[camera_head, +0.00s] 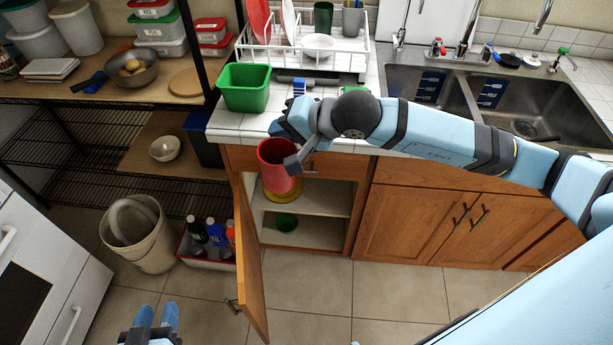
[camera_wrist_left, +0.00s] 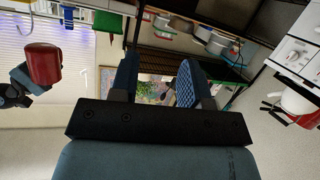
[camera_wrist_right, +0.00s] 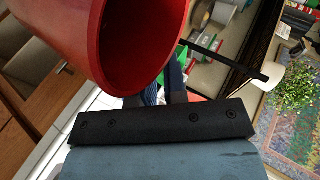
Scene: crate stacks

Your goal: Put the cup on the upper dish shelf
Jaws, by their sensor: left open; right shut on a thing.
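The red cup (camera_head: 276,172) is held in my right gripper (camera_head: 297,155), above the open lower cabinet and in front of the counter edge. Its open mouth fills the upper part of the right wrist view (camera_wrist_right: 85,35), hiding much of the fingers. It also shows at the left of the left wrist view (camera_wrist_left: 43,64). My left gripper (camera_head: 156,322) is open and empty, low over the floor. A white dish rack (camera_head: 335,57) on the counter holds plates, a white bowl (camera_head: 318,45) and a dark green cup (camera_head: 323,18).
A green bin (camera_head: 245,88) stands on the counter near the cup. The cabinet door (camera_head: 250,265) hangs open below the cup; inside are shelves (camera_head: 318,193). A double sink (camera_head: 520,95) lies to the right. A storage rack (camera_head: 75,155) stands at the left.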

